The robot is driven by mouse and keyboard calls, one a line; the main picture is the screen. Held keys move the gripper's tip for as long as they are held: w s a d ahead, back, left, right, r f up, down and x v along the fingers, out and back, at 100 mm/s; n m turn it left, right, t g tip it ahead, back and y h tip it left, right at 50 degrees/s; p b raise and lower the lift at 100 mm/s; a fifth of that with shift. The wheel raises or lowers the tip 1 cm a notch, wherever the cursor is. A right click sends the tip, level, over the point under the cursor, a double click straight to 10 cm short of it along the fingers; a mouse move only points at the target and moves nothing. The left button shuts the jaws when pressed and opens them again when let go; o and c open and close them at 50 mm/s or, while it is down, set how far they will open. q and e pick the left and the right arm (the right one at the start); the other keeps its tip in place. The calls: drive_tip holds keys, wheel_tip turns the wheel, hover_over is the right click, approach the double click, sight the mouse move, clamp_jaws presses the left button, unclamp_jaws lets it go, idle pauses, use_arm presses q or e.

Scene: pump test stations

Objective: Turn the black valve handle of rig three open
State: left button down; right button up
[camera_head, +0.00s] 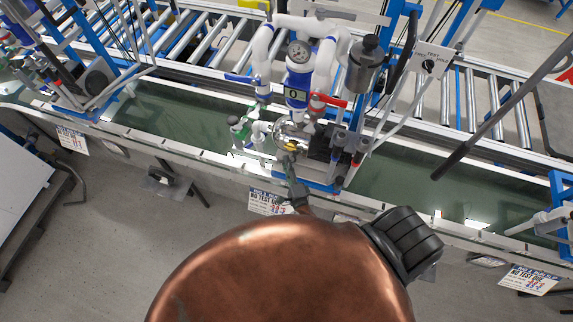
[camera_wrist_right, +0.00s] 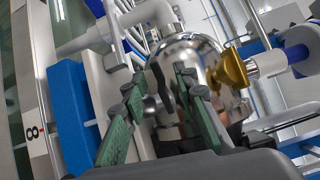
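The middle pump rig (camera_head: 297,90) stands on the bench, with a gauge, white pipes, a blue lever on its left and a red lever on its right. A shiny steel pump body (camera_wrist_right: 190,48) with a brass fitting (camera_wrist_right: 232,68) fills the middle of the wrist view. A dark, narrow piece (camera_wrist_right: 160,90), possibly the black valve handle, shows between my fingers; contact cannot be told. My right gripper (camera_head: 289,168) reaches in low at the rig's front. Its green-sided fingers (camera_wrist_right: 163,88) are apart. The black handle cannot be made out in the head view. My left gripper is not in view.
A roller conveyor (camera_head: 490,105) runs behind the green bench top (camera_head: 400,190). Another rig (camera_head: 85,85) stands at the left and part of one at the right edge. A printed sign (camera_head: 268,202) hangs on the bench front below the middle rig. Bench top between rigs is clear.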

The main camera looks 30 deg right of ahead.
drive_tip(key=shift+s, duration=0.2)
drive_tip(key=v, duration=1.1)
drive_tip(key=shift+s+a, duration=0.2)
drive_tip(key=shift+s, duration=0.05)
drive_tip(key=shift+f, duration=0.1)
idle(0.8)
